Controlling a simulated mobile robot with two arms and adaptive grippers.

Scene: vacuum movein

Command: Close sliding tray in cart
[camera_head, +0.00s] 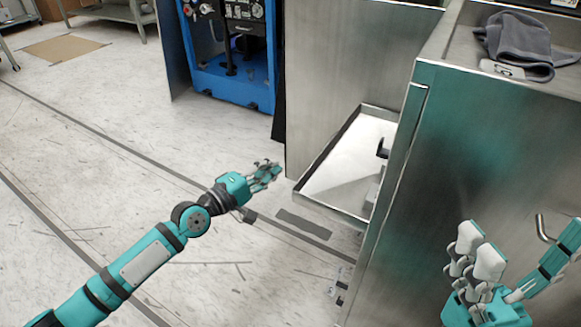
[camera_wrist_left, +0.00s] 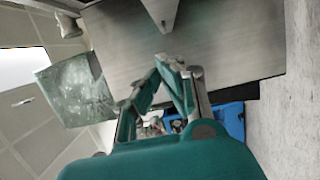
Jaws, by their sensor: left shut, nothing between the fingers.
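The metal cart (camera_head: 480,150) stands at the right. Its shallow sliding tray (camera_head: 340,165) sticks out from the cart's left side, pulled open, with a pale flat bottom. My left gripper (camera_head: 272,172) is shut and empty, just left of the tray's outer edge and apart from it. In the left wrist view its fingers (camera_wrist_left: 165,62) come together at the tips in front of a brushed metal panel (camera_wrist_left: 200,40). My right gripper (camera_head: 476,250) is in front of the cart's near face; I cannot tell its opening.
A grey cloth (camera_head: 518,40) lies on the cart's top. A bent metal handle (camera_head: 543,228) is on the near face. A metal panel (camera_head: 340,70) stands behind the tray. A blue machine (camera_head: 232,80) is farther back. The floor at the left is mostly clear.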

